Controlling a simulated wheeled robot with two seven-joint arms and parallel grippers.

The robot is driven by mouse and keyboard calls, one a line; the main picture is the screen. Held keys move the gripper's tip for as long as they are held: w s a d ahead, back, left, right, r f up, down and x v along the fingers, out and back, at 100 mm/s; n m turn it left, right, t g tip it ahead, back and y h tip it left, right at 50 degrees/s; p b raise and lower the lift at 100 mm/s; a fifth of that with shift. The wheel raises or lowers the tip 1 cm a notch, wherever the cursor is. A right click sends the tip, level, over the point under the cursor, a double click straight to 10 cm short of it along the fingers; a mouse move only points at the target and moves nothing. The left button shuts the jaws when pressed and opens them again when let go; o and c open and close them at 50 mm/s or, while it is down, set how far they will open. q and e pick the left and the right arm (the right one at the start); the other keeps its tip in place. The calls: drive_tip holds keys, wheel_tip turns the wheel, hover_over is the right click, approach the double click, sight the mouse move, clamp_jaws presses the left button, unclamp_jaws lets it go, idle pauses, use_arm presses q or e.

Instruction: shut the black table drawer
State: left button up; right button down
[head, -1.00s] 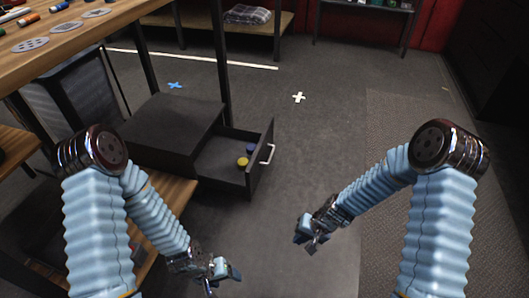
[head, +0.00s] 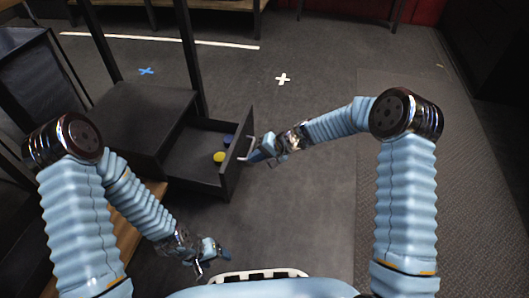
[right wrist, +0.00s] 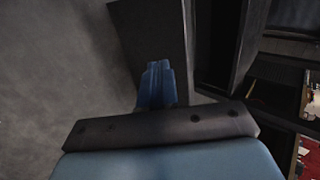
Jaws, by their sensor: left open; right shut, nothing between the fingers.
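The black drawer (head: 212,178) stands pulled out from its dark cabinet (head: 135,122) in the head view. A yellow round thing (head: 219,157) and a blue one (head: 229,140) lie inside it. My right gripper (head: 254,157) is shut and empty, at the drawer's front by its handle; whether it touches cannot be told. In the right wrist view the shut blue fingers (right wrist: 157,84) point at a dark panel (right wrist: 150,30), seemingly the drawer front. My left gripper (head: 212,256) is open and empty, low in the head view, apart from the drawer.
A wooden surface (head: 120,236) lies below the cabinet at the left, near my left arm. A dark table leg (head: 190,60) rises behind the cabinet. The grey floor (head: 310,210) in front of the drawer is clear. A white cross (head: 283,79) marks the floor.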

sight(231, 160)
drive_tip(key=a, duration=0.1)
drive_tip(key=w+a+f, duration=0.1)
drive_tip(key=a, duration=0.1)
drive_tip(key=a+f, duration=0.1)
drive_tip(key=shift+w+a, duration=0.25)
drive_tip(key=shift+a, duration=0.15)
drive_tip(key=shift+w+a, duration=0.15)
drive_tip(key=shift+a, duration=0.35)
use_arm(q)
drive_tip(key=shift+f, duration=0.25)
